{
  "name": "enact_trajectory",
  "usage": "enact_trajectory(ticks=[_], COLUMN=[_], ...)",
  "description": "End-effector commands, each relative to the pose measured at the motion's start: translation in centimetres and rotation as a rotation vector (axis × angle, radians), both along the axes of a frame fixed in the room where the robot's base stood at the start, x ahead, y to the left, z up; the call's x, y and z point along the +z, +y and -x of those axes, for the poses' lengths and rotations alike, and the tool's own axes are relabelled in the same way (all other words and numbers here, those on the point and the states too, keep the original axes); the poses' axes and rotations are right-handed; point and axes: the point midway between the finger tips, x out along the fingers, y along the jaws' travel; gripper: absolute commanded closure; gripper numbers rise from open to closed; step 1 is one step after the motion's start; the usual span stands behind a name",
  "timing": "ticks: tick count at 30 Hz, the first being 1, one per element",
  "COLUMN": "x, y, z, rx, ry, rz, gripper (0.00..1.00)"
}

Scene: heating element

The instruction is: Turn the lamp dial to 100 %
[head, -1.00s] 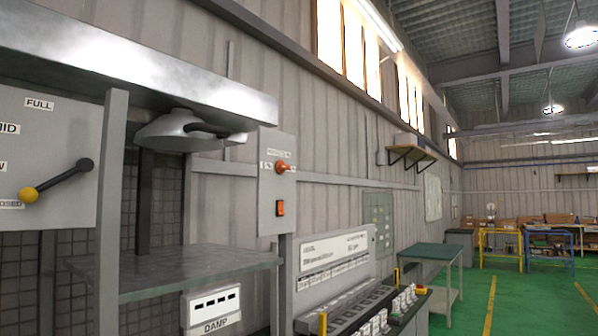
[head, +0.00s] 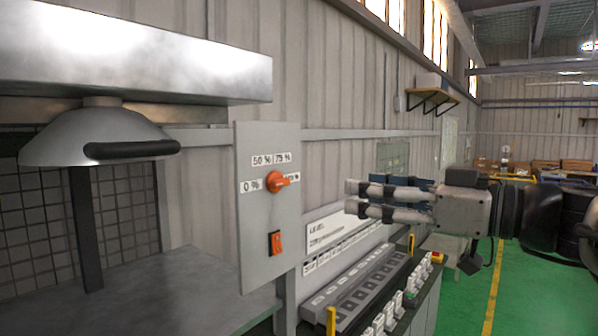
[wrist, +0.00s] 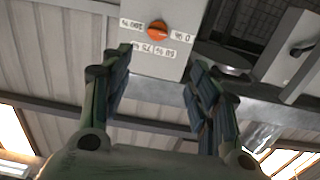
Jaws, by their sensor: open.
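The lamp dial (head: 277,182) is an orange knob on a grey panel (head: 262,215). Labels 0 %, 50 % and 75 % sit around it. The right-hand label is partly hidden by the knob. In the wrist view the dial (wrist: 158,31) appears upside down, with 100 % left and 0 % right; I cannot tell exactly which label it points at. My gripper (head: 352,199) is open and empty, apart from the panel to its right. In the wrist view the dial lies ahead, between and beyond the fingertips of my gripper (wrist: 157,65).
An orange switch (head: 275,243) is below the dial. The lamp (head: 98,138) hangs left of the panel over a grey shelf (head: 190,285). A control console (head: 365,285) with several switches stands below my gripper.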

Motion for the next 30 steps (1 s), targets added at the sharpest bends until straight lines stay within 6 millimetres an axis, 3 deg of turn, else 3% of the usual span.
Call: enact_trajectory(ticks=[5,21,30], x=[0.1,0.2,0.1], y=[1.7,10.8,13.4], z=[-1.3,-8.3,-10.4], rx=[0.007,0.005,0.002], ry=[-0.007,-0.003,-0.003], rz=[-0.002,-0.003,-0.001], gripper=[0.45,0.45,0.45])
